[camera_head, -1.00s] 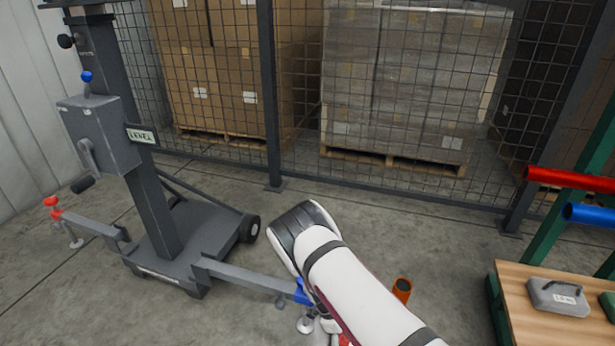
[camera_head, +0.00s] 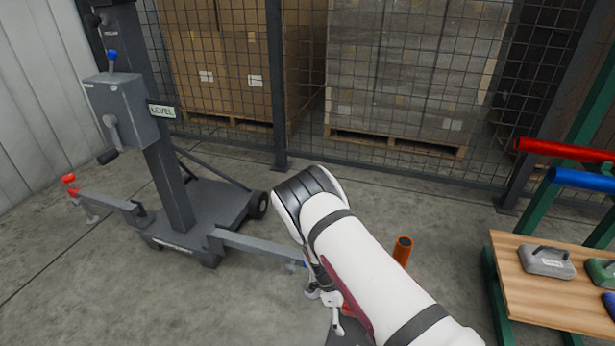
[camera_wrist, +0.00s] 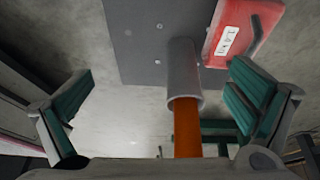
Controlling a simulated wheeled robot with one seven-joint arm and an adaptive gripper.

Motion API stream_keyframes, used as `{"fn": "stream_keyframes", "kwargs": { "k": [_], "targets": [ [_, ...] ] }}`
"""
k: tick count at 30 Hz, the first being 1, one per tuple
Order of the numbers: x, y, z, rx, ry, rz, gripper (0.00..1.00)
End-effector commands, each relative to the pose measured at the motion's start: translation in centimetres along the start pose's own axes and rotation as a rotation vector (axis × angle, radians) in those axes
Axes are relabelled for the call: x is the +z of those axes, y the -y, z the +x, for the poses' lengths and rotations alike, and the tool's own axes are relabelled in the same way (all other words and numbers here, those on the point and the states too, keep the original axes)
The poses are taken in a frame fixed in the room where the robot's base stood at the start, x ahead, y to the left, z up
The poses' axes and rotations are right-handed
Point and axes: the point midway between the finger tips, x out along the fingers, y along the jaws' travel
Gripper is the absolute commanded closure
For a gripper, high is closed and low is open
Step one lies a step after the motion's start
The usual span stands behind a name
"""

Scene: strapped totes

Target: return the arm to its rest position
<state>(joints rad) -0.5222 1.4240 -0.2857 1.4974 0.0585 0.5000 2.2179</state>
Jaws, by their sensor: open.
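My white arm (camera_head: 370,262) reaches from the lower right toward the middle of the head view, with its dark-banded elbow-like end uppermost. My gripper (camera_wrist: 160,98) shows in the wrist view with its two teal-padded fingers spread wide, and nothing is clasped between them. In the head view it is mostly hidden below the arm. In the wrist view an orange tube (camera_wrist: 187,130) meets a grey sleeve (camera_wrist: 184,65) beyond the fingers, apart from both pads. An orange tube end (camera_head: 402,250) also stands just right of my arm in the head view.
A grey lift stand (camera_head: 180,190) with crank and outriggers is at left; one outrigger (camera_head: 250,245) reaches close to my arm. A wooden-topped bench (camera_head: 540,295) with weights is at right. Mesh fencing closes the back.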

Motion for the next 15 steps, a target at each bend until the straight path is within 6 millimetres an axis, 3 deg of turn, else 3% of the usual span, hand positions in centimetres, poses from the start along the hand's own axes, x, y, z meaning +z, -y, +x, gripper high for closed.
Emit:
{"fn": "stream_keyframes", "kwargs": {
  "k": [8, 11, 15],
  "targets": [
    [-1.3, 1.1, -6.0, 0.018, 0.040, -0.080, 0.00],
    [-2.2, 1.3, -9.0, 0.025, 0.063, -0.126, 0.00],
    [-4.3, 1.6, -14.8, 0.032, 0.108, -0.219, 0.00]
  ]
}}
